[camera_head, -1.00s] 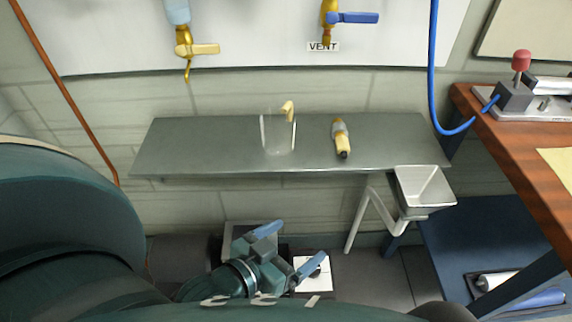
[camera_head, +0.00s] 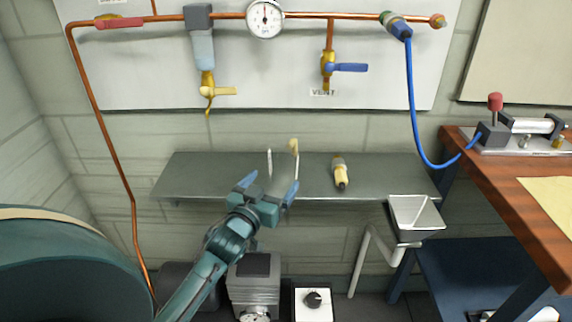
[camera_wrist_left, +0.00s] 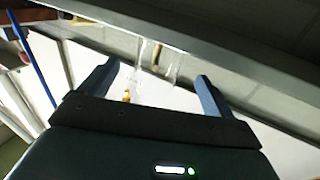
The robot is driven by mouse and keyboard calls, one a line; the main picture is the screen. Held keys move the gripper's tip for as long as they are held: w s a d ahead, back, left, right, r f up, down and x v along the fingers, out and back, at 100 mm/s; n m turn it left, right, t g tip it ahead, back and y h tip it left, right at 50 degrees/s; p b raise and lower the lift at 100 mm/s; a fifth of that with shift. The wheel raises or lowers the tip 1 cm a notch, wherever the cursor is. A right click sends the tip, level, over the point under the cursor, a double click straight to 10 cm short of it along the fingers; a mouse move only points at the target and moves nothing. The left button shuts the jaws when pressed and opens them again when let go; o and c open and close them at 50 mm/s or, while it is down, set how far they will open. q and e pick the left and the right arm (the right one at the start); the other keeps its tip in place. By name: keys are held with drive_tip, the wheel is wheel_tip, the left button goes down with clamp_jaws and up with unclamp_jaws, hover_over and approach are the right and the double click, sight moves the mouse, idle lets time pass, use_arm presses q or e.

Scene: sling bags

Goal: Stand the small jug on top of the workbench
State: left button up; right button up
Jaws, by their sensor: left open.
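The small jug (camera_head: 282,166) is clear, with a yellowish handle, and stands on the grey metal shelf (camera_head: 215,178) against the wall. It also shows between the fingers in the left wrist view (camera_wrist_left: 159,60). My left gripper (camera_head: 268,186) is open and empty at the shelf's front edge, in front of the jug, with its fingers spread toward it; I cannot tell whether they touch it. The workbench (camera_head: 505,200) has a brown wooden top at the right. My right gripper is out of view.
A yellow-and-grey tool-like item (camera_head: 340,172) lies right of the jug. A metal hopper (camera_head: 415,215) hangs at the shelf's right front. A hand pump (camera_head: 520,132) and yellow sheet (camera_head: 550,195) occupy the bench top; its front left strip is bare. A blue hose (camera_head: 415,120) hangs between.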

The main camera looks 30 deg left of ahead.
sight(278, 173)
use_arm(q)
drive_tip(key=shift+w+a+r, duration=0.1)
drive_tip(key=shift+w+a, duration=0.05)
drive_tip(key=shift+w, duration=1.05)
drive_tip(key=shift+w+a+r, duration=0.1)
drive_tip(key=shift+w+a, duration=0.1)
drive_tip(key=shift+w, duration=0.95)
drive_tip(key=shift+w+a+r, duration=0.1)
drive_tip(key=shift+w+a, duration=0.05)
drive_tip(key=shift+w, duration=1.05)
drive_tip(key=shift+c, duration=0.2)
drive_tip(key=c, duration=1.1)
